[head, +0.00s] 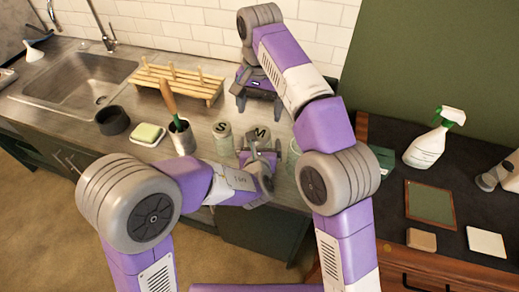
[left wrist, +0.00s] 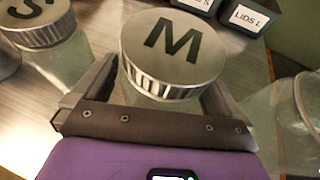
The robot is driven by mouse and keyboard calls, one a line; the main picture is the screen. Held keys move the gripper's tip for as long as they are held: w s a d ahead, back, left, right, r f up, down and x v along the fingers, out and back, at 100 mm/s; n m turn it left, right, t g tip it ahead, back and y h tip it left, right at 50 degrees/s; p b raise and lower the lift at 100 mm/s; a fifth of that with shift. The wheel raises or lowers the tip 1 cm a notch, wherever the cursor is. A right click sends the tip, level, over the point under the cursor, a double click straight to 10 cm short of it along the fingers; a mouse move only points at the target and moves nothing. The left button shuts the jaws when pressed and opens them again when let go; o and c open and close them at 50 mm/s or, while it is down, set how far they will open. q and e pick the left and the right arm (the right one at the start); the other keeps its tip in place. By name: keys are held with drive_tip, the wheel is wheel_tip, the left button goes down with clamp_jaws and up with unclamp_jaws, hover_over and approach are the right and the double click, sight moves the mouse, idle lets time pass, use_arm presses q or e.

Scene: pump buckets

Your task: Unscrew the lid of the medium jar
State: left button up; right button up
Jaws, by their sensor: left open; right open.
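The medium jar is clear glass with a silver lid (left wrist: 172,48) marked M, still on it; the lid also shows in the head view (head: 259,133). My left gripper (head: 262,152) is at the jar. In the left wrist view its two fingers (left wrist: 162,88) stand spread on either side of the jar, just below the lid. Whether they touch the glass cannot be told. My right gripper (head: 259,102) is open and empty, behind the jar towards the wall. The lower jar is hidden by my left gripper.
The jar marked S (head: 222,138) stands left of the medium jar. A third clear glass jar (head: 294,152) stands to its right. Dark boxes, one labelled LIDS L (left wrist: 244,20), lie behind. A wooden rack (head: 180,83) and tool cup (head: 182,136) are further left.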

sight(259, 133)
use_arm(q)
drive_tip(key=c, duration=1.4)
drive_tip(key=shift+c, duration=1.4)
use_arm(e)
drive_tip(key=shift+c, duration=1)
use_arm(q)
clamp_jaws()
use_arm(e)
drive_tip(key=m, duration=1.2)
drive_tip(key=shift+r, duration=0.15)
drive_tip(key=m, duration=0.5)
drive_tip(key=shift+m, duration=0.4)
drive_tip(key=m, duration=0.4)
drive_tip(key=shift+m, duration=0.3)
drive_tip(key=shift+f, duration=3.85)
